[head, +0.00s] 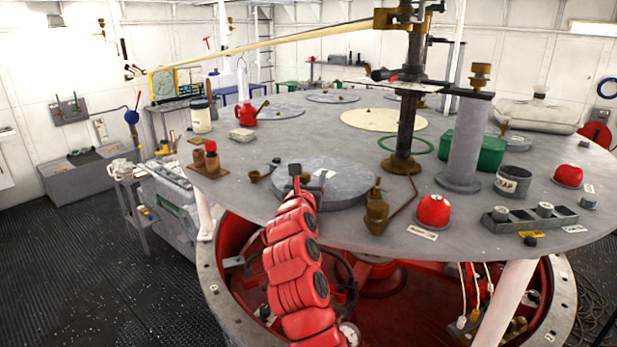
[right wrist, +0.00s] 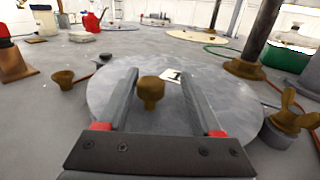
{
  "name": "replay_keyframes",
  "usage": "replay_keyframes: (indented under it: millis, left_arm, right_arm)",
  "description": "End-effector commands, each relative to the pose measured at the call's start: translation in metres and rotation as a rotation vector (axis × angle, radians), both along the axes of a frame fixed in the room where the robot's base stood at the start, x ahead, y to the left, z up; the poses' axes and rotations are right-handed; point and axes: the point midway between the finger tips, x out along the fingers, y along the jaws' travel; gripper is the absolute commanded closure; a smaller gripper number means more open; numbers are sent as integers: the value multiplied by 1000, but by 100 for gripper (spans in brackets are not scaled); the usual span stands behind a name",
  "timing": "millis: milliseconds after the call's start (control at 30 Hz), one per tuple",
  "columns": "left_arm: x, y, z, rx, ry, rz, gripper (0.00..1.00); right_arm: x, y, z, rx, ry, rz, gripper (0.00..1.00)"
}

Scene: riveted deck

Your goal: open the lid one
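Lid one is a flat grey disc (head: 345,188) on the round deck table, with a white label reading 1; in the right wrist view the lid (right wrist: 230,110) fills the middle. Its brass knob (right wrist: 151,92) shows between the two fingers there. My right gripper (head: 297,177) is over the lid's left part, its red arm reaching up from below. In the right wrist view the gripper (right wrist: 160,76) is open, a finger on each side of the knob, with gaps visible. In the head view the knob is not clear behind the gripper. My left gripper is not in view.
A brass wing-nut fitting (head: 376,208) stands right of the lid, and a small brass cup (right wrist: 63,79) left of it. A dark post (head: 407,110) rises behind. A red dome (head: 433,210) sits at the right. Other discs lie farther back on the table (head: 240,165).

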Motion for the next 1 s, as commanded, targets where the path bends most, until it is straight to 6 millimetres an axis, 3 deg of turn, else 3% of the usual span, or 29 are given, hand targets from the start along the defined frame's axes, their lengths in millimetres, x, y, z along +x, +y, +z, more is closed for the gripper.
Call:
replay_keyframes:
  millis: [267,433,1000]
  left_arm:
    - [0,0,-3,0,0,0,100]
    - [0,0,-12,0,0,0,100]
    - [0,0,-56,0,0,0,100]
  right_arm:
    - [-4,1,0,1,-2,0,33]
    - [-22,3,-3,0,-3,-1,33]
    - [-135,21,-4,2,-2,1,33]
